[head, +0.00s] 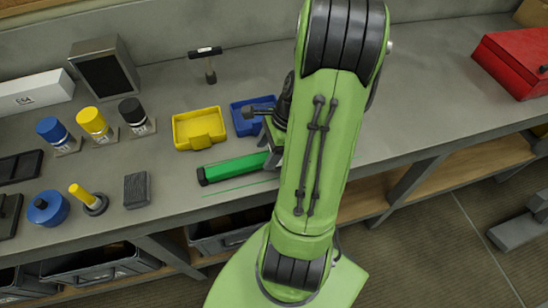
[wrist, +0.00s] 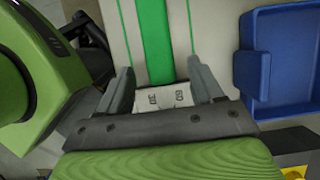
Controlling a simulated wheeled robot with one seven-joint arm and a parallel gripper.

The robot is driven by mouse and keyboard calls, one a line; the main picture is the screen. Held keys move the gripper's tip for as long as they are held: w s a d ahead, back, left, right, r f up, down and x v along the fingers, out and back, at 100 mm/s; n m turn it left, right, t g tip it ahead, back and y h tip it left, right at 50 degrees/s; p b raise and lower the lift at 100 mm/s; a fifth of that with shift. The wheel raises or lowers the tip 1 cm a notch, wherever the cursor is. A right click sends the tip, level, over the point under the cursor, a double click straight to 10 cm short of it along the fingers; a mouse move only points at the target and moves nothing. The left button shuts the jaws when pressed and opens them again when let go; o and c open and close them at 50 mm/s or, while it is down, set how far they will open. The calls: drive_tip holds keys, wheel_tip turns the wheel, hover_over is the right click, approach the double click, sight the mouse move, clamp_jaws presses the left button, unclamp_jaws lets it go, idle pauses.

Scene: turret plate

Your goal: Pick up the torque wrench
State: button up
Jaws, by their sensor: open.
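A long green bar with a black end, which looks like the torque wrench (head: 235,168), lies near the bench's front edge in the head view. Its right part is hidden behind my arm. In the wrist view its green strip (wrist: 157,40) runs up the picture between my fingers. A pale face with dark, number-like marks (wrist: 168,98) shows between the finger bases; I cannot tell whether it belongs to the wrench. My gripper (wrist: 160,69) is open, with one finger on either side of the strip. Contact cannot be seen. The head view mostly hides my gripper.
A blue tray (wrist: 263,75) stands close to the right finger in the wrist view. In the head view a yellow tray (head: 199,129) and a hammer (head: 208,66) lie behind the wrench. Several bottles stand left. A red toolbox (head: 510,62) is far right, with clear bench before it.

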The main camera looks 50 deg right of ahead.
sight(264, 156)
drive_tip(key=x, duration=0.4)
drive_tip(key=shift+d+b, duration=0.1)
drive_tip(key=shift+b, duration=0.3)
clamp_jaws()
idle(0.9)
